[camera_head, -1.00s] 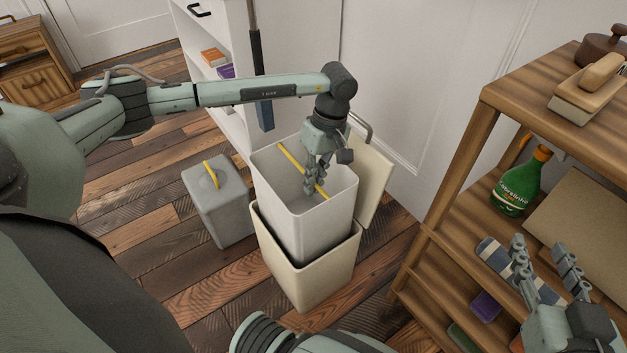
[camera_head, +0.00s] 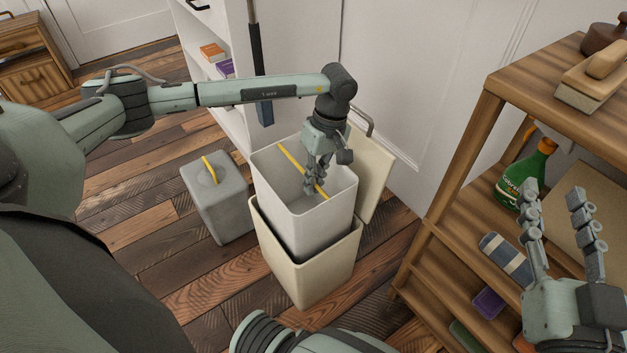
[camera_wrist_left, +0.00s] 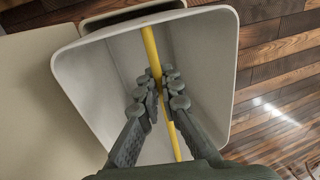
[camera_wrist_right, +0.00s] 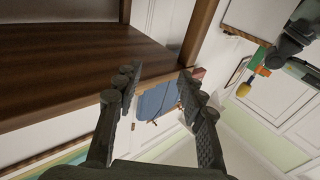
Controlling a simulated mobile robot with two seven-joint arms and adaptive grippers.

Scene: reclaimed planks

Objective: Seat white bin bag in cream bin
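The white bin bag (camera_head: 322,228) is an open, box-shaped liner with a yellow strap across its mouth. Its lower part is inside the cream bin (camera_head: 312,284), and its upper part stands well above the bin's rim. My left gripper (camera_head: 315,187) reaches down into the bag's mouth. In the left wrist view the fingers (camera_wrist_left: 163,92) are closed around the yellow strap (camera_wrist_left: 154,58) of the bag (camera_wrist_left: 105,85). The bag's bottom inside the bin is hidden. My right gripper (camera_head: 560,200) is open and empty in front of the wooden shelf.
A grey block-shaped bag (camera_head: 222,205) with a yellow handle stands on the floor left of the bin. A cream panel (camera_head: 372,170) stands behind the bin. The wooden shelf (camera_head: 455,235) at right holds a green bottle (camera_head: 524,172) and a striped item (camera_head: 507,258).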

